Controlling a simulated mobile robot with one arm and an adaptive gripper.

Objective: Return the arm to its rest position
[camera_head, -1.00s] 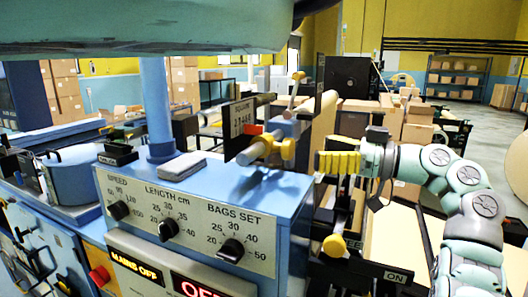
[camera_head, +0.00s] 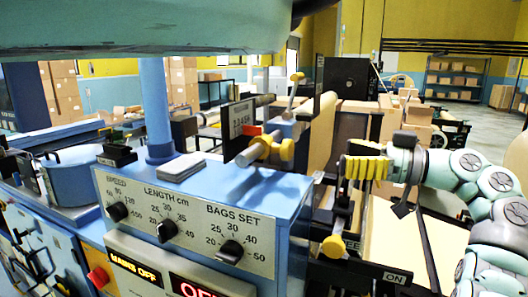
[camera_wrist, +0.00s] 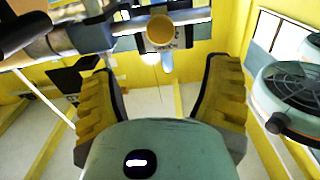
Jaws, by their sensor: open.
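My gripper (camera_head: 366,168) has yellow ribbed fingers and is at the right of the head view, beside the blue machine and apart from its control box. In the wrist view my gripper (camera_wrist: 163,105) shows two yellow fingers spread apart with nothing between them. My teal arm reaches in from the right edge of the head view. A metal bar with a yellow knob (camera_wrist: 160,31) lies beyond the fingers in the wrist view.
The blue control box (camera_head: 270,195) with dials stands left of my gripper. A shaft with yellow knobs (camera_head: 265,148) sits above it. A brown paper roll (camera_head: 322,130) and stacked cartons (camera_head: 410,125) are behind. A yellow-knobbed lever (camera_head: 333,246) stands below my gripper.

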